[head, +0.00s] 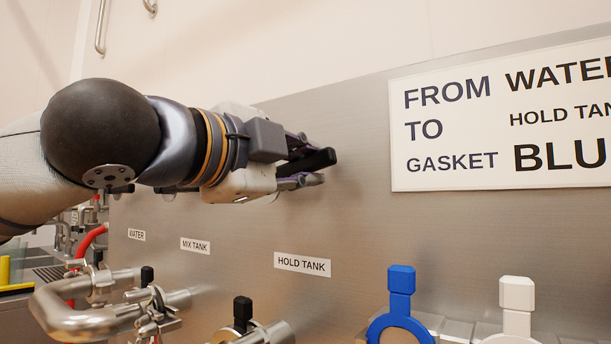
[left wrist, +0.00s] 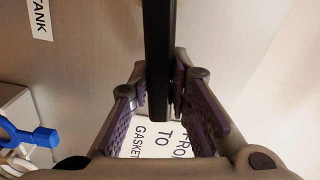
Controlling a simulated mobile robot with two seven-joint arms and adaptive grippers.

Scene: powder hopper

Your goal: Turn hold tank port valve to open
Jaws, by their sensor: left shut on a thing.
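My left gripper (head: 312,170) is in front of the steel panel, well above the HOLD TANK label (head: 302,264). Its fingers are closed on a dark bar (head: 320,158), whose identity I cannot tell. In the left wrist view the bar (left wrist: 158,50) runs from the top edge down between the purple-padded fingers (left wrist: 165,100). Below and left of the label, a black-handled valve (head: 242,310) stands on a steel port pipe (head: 280,335), cut off by the lower edge. The gripper is apart from this valve. My right gripper is not in view.
Steel pipework with a black knob (head: 147,275) is at lower left, near the MIX TANK label (head: 195,245). A blue gasket (head: 401,305) and a white gasket (head: 516,300) stand at lower right. A sign (head: 500,125) is on the panel. Bare panel lies between.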

